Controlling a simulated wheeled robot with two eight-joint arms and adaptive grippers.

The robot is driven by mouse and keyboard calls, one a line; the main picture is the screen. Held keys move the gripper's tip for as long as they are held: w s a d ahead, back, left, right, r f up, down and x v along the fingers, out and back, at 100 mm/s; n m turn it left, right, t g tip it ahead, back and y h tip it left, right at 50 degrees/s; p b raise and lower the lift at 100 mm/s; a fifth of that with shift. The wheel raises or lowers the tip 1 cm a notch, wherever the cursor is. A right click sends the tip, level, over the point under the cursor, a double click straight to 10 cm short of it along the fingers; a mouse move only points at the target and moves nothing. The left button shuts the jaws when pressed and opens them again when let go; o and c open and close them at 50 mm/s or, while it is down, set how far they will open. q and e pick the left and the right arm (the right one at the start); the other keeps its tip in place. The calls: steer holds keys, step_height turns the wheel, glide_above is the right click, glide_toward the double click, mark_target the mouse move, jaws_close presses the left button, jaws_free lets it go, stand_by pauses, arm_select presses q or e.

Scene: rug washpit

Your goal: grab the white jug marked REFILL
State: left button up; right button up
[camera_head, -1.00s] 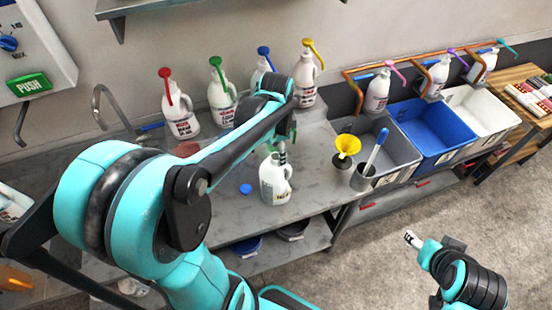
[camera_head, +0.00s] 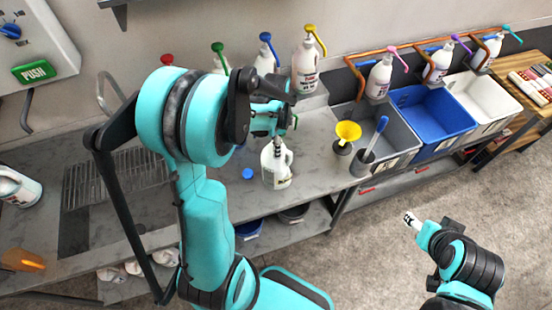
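A white jug (camera_head: 277,169) with a handle stands upright and uncapped on the grey counter, in the middle of the head view. Its label is too small to read, so I cannot confirm the REFILL mark. My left gripper (camera_head: 278,145) points down at the jug's top, around or just above the neck and handle. Its fingers are small and overlap the jug's top, so I cannot tell whether they touch or grip it. My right gripper (camera_head: 412,219) is away from the counter, over the floor at lower right; its finger opening is unclear.
A blue cap (camera_head: 247,173) lies left of the jug. A yellow funnel (camera_head: 348,131) and a grey cup (camera_head: 363,160) stand to its right. Pump bottles, including a yellow-topped one (camera_head: 306,70), line the back. Grey, blue (camera_head: 432,113) and white bins stand at right.

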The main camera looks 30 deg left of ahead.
arm_select(q)
jaws_close()
steer(key=shift+r, duration=0.2)
